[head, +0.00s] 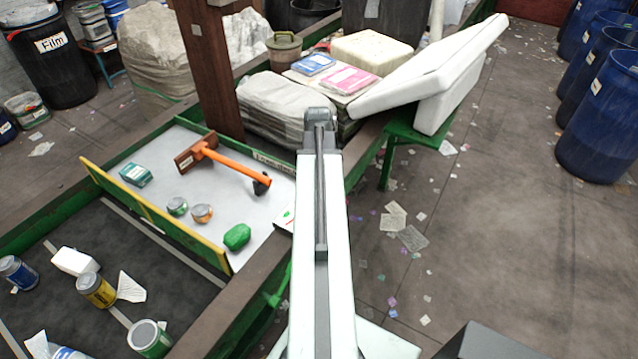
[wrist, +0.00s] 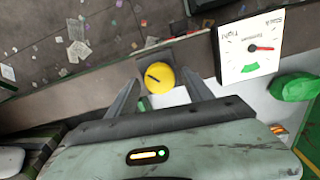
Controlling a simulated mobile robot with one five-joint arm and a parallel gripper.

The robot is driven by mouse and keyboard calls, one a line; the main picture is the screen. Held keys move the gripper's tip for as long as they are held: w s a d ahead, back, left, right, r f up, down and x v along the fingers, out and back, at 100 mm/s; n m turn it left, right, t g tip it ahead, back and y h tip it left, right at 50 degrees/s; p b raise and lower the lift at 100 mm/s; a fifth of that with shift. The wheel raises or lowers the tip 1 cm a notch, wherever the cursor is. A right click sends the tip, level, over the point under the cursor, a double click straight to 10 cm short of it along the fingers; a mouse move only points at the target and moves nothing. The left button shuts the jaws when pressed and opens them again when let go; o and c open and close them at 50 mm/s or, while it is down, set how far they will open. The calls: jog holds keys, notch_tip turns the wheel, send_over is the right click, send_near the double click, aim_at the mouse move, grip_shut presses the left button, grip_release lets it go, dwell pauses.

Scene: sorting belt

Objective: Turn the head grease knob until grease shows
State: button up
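A round yellow knob (wrist: 160,79) with a dark slot-like mark on its face is in the middle of the wrist view, on a brown beam. My gripper (wrist: 160,86) is open, with one finger on each side of the knob. Gaps show between the fingers and the knob, and nothing is held. I cannot tell how far above the knob the fingertips are. In the head view the knob and the fingers do not show; my arm covers that area.
A white gauge (wrist: 249,47) with a red needle and a green band stands right of the knob, its lettering upside down. A green lump (head: 237,236) lies on the white tray near an orange-handled tool (head: 230,165) and cans. The belt (head: 120,240) carries several cans.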

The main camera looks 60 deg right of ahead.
jog(key=c, duration=1)
jog(key=shift+d, duration=0.35)
grip_shut()
jog(key=shift+a+r, duration=0.1)
jog(key=shift+a, duration=0.15)
jog(key=shift+m, duration=0.5)
jog(key=shift+s+a+m, duration=0.1)
jog(key=shift+m, duration=2.8)
jog(key=o, duration=1.2)
grip_release()
jog(key=shift+o, duration=0.2)
